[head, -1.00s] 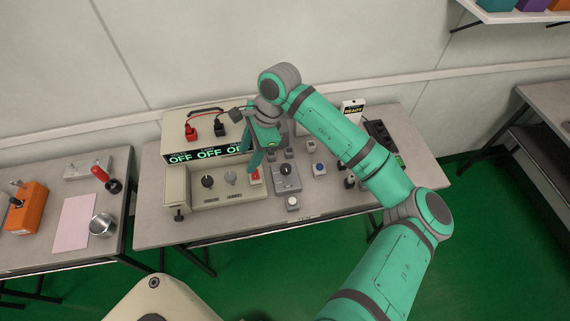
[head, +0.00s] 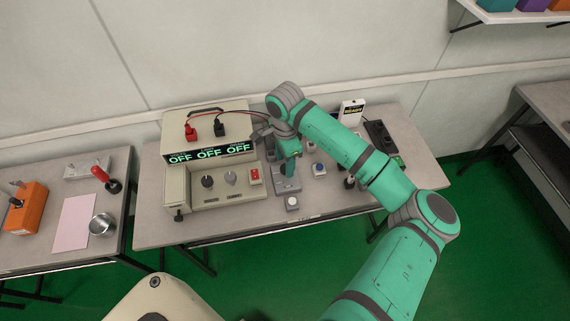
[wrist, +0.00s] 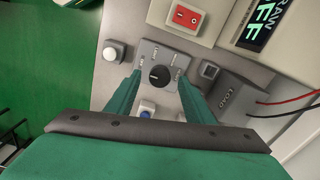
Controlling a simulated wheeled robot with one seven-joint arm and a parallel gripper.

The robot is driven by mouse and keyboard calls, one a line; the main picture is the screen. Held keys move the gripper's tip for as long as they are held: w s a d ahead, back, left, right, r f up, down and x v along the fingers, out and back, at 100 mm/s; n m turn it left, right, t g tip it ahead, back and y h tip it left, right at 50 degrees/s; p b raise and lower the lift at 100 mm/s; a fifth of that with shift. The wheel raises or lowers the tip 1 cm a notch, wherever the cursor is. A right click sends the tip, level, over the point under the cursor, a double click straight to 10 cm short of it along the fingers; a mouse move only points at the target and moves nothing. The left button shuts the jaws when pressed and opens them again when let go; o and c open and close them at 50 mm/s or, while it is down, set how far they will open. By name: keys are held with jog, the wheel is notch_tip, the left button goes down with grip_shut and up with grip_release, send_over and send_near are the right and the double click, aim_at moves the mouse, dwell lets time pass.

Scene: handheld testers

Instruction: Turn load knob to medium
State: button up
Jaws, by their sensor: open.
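In the head view my gripper (head: 289,168) points down over the grey box (head: 287,188) and hides the knob. My gripper is open, with a gap between its fingers. A grey block marked LOAD (wrist: 232,100) sits beside the box.
Left of the box is a beige power unit (head: 205,190) with two dials, a red switch (head: 254,175) and displays reading OFF. A white button (head: 292,202) stands in front and a blue button (head: 319,168) to the right. Red and black cables run behind.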

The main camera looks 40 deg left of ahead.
jog(key=shift+f, duration=1)
jog(key=c, duration=1)
jog(key=shift+c, duration=0.2)
